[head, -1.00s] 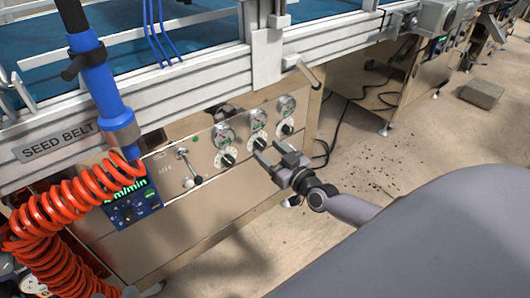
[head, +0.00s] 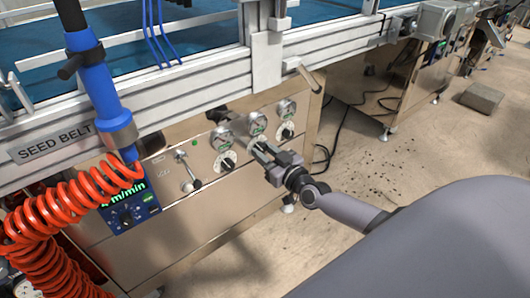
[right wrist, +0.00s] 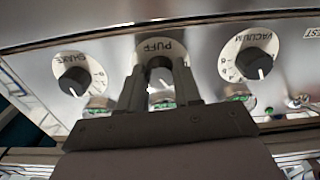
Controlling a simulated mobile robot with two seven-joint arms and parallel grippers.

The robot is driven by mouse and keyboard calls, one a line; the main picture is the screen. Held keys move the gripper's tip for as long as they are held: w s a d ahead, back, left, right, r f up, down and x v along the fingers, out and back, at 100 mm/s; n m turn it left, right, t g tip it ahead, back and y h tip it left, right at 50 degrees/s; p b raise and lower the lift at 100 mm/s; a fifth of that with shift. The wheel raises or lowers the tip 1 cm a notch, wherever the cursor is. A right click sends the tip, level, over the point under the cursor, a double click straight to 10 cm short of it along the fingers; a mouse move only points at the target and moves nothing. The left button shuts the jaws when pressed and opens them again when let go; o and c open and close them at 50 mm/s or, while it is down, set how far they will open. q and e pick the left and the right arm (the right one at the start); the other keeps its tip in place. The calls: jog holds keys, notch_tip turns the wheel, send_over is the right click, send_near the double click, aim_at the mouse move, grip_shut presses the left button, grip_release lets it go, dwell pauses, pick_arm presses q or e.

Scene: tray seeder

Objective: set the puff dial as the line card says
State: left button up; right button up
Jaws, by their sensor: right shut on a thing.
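The puff dial (right wrist: 160,48) sits in the middle of three on the steel panel, its label upside down in the right wrist view. My right gripper (right wrist: 160,86) is shut on its knob, one finger on each side. The fingers hide most of the scale and the pointer, so the setting cannot be read. In the head view my right gripper (head: 262,153) reaches the middle dial from the lower right. I cannot make out a line card. My left gripper is not in view.
The vacuum dial (right wrist: 250,60) and shake dial (right wrist: 76,78) flank the puff dial closely. Round gauges (head: 222,137) sit above the dials. A toggle lever (head: 187,170), a blue display box (head: 130,207) and a coiled red hose (head: 60,215) are to the left.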

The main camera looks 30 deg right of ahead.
jog(key=shift+m, duration=0.3)
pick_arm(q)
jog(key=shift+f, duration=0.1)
pick_arm(e)
jog(key=shift+m, duration=2.5)
jog(key=o, duration=1)
jog(key=shift+o, duration=0.2)
jog(key=shift+s, duration=0.6)
pick_arm(q)
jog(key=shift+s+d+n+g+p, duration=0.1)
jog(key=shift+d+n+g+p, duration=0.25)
jog(key=shift+p, duration=1)
pick_arm(e)
jog(key=s, duration=0.6)
jog(key=shift+d, duration=0.25)
